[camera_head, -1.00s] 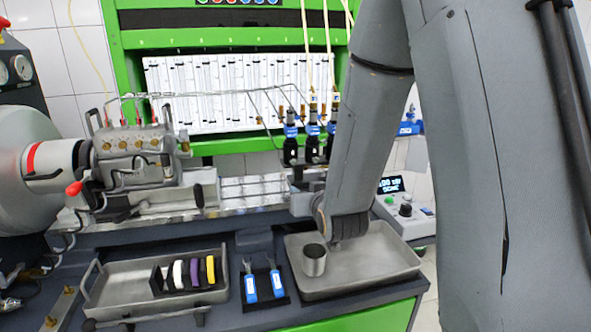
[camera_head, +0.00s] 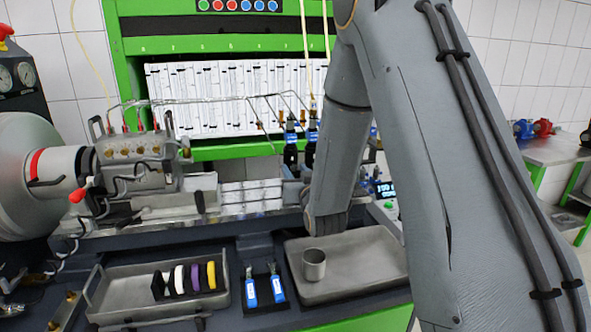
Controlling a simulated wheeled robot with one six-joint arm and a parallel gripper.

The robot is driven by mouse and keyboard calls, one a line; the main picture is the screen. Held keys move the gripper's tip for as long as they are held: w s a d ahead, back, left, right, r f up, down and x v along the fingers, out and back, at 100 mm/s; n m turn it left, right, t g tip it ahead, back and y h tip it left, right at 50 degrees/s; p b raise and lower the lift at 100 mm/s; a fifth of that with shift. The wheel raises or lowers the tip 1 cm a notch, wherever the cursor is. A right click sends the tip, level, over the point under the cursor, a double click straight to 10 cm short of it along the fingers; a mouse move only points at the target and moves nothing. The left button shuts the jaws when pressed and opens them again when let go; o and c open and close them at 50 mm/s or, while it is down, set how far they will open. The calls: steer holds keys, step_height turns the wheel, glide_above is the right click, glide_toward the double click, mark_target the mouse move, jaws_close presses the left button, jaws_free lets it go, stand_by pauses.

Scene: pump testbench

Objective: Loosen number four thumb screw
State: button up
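The pump (camera_head: 135,165) on the left of the bench has a row of small round brass parts on its front. Black and blue injectors (camera_head: 290,152) with brass fittings (camera_head: 291,122) stand at centre, linked to the pump by thin metal pipes. I cannot tell which part is the number four thumb screw; no number is readable on one. My arm comes down from the upper right, and its wrist is just right of the injectors. The wrist and arm hide my gripper and whatever lies behind them, including any injectors further right.
A metal tray (camera_head: 381,272) with a cup (camera_head: 314,265) lies below my wrist. Two blue-handled tools (camera_head: 264,290) stand left of it. A second tray (camera_head: 125,312) holds black, white, purple and yellow pieces. A side table (camera_head: 550,150) stands at far right.

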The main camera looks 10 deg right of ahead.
steer(key=shift+w, duration=0.1)
jaws_close()
